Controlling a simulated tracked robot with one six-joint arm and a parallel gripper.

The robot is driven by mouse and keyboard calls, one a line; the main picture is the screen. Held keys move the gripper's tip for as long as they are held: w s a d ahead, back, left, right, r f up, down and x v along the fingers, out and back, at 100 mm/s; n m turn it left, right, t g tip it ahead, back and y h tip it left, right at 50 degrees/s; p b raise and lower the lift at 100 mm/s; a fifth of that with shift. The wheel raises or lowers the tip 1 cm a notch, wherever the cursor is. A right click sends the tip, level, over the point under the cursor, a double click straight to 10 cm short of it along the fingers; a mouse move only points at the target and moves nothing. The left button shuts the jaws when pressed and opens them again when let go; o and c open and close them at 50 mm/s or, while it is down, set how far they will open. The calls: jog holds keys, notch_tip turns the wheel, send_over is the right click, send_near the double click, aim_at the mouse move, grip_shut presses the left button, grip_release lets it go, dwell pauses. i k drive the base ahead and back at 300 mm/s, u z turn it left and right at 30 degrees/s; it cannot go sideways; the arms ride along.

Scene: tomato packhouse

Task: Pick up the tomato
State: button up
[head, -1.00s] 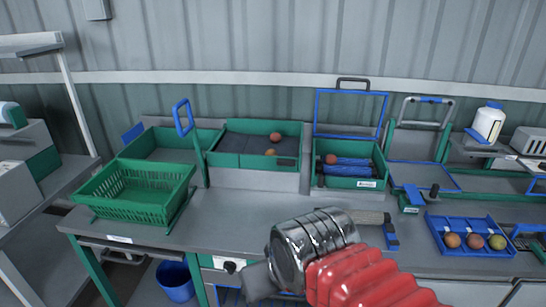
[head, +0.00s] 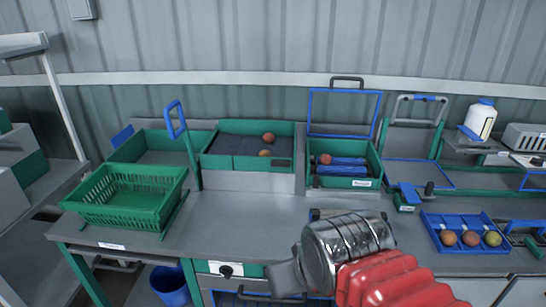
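Several tomatoes are in view, and I cannot tell which one is meant. Two reddish-orange ones, an upper tomato (head: 268,139) and a lower tomato (head: 265,153), lie in a dark-lined green bin (head: 220,163) at the back middle. Another tomato (head: 325,159) sits in a green box (head: 350,183) with blue bars inside. A blue tray (head: 470,249) at the right holds three more in a row: an orange-red tomato (head: 448,238), an orange tomato (head: 471,239) and a yellowish tomato (head: 493,239). My gripper (head: 284,277) is at the lower middle, apart from all tomatoes; its fingers are not clearly visible.
An empty green slatted basket (head: 130,198) stands at the left of the grey bench (head: 235,220). A white bottle (head: 481,119) and a grey device (head: 525,138) stand at the back right. The bench between basket and arm is clear. A blue bucket (head: 170,285) is below.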

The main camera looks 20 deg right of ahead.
aim_at(264, 152)
jog(key=u, duration=0.05)
jog(key=i, duration=1)
jog(key=z, duration=0.05)
